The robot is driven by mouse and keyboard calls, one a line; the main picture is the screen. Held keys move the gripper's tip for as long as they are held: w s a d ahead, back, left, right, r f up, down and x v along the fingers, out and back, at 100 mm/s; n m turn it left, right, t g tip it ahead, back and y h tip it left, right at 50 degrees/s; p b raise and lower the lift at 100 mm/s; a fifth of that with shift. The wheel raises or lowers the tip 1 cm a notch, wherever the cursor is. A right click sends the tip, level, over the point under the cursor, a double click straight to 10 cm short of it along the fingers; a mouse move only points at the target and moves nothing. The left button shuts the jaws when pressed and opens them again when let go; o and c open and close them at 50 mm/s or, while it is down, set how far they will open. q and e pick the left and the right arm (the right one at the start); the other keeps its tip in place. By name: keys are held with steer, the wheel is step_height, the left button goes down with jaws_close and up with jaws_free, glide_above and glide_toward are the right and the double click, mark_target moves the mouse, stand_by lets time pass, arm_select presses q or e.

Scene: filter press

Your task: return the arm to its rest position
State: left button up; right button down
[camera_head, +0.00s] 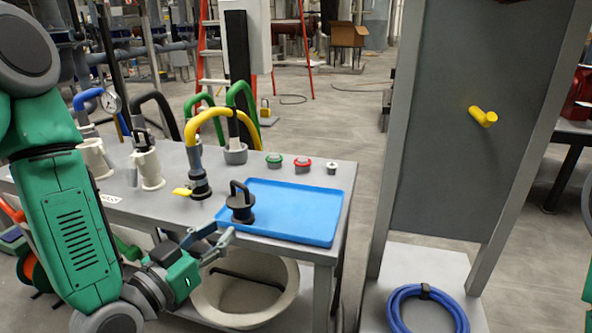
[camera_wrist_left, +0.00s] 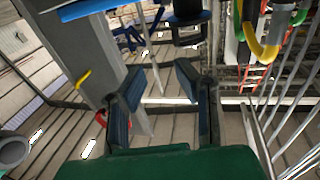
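My left arm (camera_head: 75,235), green with grey joints, comes in from the left in the head view, its forearm in front of the grey bench. My left gripper (camera_head: 220,236) is at the bench's front edge, just in front of the blue tray (camera_head: 310,215). In the left wrist view its two dark fingers (camera_wrist_left: 157,74) stand apart with nothing between them. A black plug with a handle (camera_head: 240,203) stands on the tray's left part, beyond the fingers; it shows at the top of the wrist view (camera_wrist_left: 187,18). The right gripper is not in view.
A white bucket (camera_head: 245,295) stands below the bench edge, under my gripper. A yellow hose (camera_head: 215,112) arches over the bench. A grey panel (camera_head: 450,130) with a yellow peg (camera_head: 483,117) stands right, a coiled blue hose (camera_head: 425,305) below it. Floor shows between bench and panel.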

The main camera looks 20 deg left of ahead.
arm_select(q)
steer(key=s+a+f+n+g+y+p, duration=0.1)
steer(key=s+f+g+y+p, duration=0.2)
steer(key=s+f+g+p, duration=0.9)
steer(key=s+a+f+g+y+b, duration=0.1)
steer(key=s+f+g, duration=0.1)
steer(key=s+f, duration=0.2)
steer(key=s+a+f+n+g+b, duration=0.1)
steer(key=s+a+f+g, duration=0.1)
steer(key=s, duration=0.6)
step_height(320, 180, down, 3)
steer(key=shift+a+r+g+y+b, duration=0.1)
steer(key=shift+a+g+y+b, duration=0.05)
steer(key=shift+g+y+b, duration=0.3)
steer(key=shift+s+d, duration=0.1)
steer(key=shift+d, duration=0.1)
steer(key=shift+d+r, duration=0.15)
steer(key=shift+d, duration=0.15)
steer(key=shift+a, duration=0.25)
